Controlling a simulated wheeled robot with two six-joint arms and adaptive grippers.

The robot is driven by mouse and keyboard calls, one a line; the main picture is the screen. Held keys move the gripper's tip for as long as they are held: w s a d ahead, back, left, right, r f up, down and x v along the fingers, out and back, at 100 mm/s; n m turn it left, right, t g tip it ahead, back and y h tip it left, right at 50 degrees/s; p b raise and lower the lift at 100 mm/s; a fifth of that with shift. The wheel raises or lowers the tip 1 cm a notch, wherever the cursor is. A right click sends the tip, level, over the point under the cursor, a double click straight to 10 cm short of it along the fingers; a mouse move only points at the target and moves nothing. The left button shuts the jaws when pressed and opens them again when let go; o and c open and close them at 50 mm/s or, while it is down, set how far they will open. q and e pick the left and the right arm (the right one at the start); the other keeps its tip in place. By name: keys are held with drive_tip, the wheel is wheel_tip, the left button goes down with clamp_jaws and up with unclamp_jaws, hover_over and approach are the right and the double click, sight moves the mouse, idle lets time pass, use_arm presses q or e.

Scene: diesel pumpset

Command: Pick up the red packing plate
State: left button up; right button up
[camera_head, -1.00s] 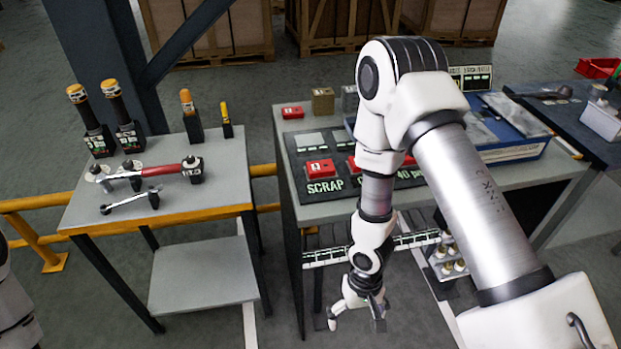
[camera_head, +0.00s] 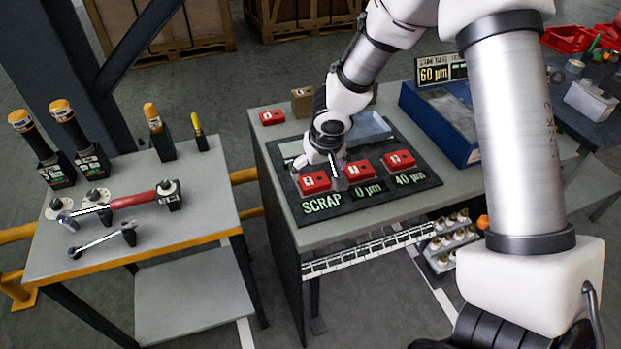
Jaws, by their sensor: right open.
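Three red plate-like blocks stand in a row on the black mat (camera_head: 420,184): the left one (camera_head: 315,184) by the word SCRAP, the middle one (camera_head: 359,171) by 0 µm, and the right one (camera_head: 399,160) by 40 µm. A further red block (camera_head: 272,117) lies at the bench's back left. I cannot tell which is the packing plate. My right gripper (camera_head: 321,170) is open, low over the mat, its fingers near the left and middle blocks. I cannot tell whether it touches either. It partly hides a grey plate behind. My left gripper is out of view.
A tan block (camera_head: 302,102) stands behind my right gripper. A blue box (camera_head: 437,125) and a 60 µm sign (camera_head: 434,73) are to the right. A side table (camera_head: 205,212) holds a red-handled wrench (camera_head: 133,199) and several upright tools.

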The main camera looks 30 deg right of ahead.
sight(313, 179)
drive_tip(key=x, duration=0.3)
drive_tip(key=shift+s+f, duration=0.1)
drive_tip(key=shift+s, duration=0.05)
drive_tip(key=shift+w+d+f, duration=0.1)
drive_tip(key=shift+w+f, duration=0.8)
drive_tip(key=shift+f, duration=0.25)
drive_tip(key=shift+s+r, duration=0.25)
drive_tip(key=shift+c, duration=0.4)
drive_tip(key=shift+s+r, duration=0.1)
drive_tip(key=shift+s, duration=0.05)
drive_tip(key=c, duration=0.5)
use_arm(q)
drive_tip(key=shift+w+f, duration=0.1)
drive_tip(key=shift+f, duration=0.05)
use_arm(e)
drive_tip(key=c, duration=1)
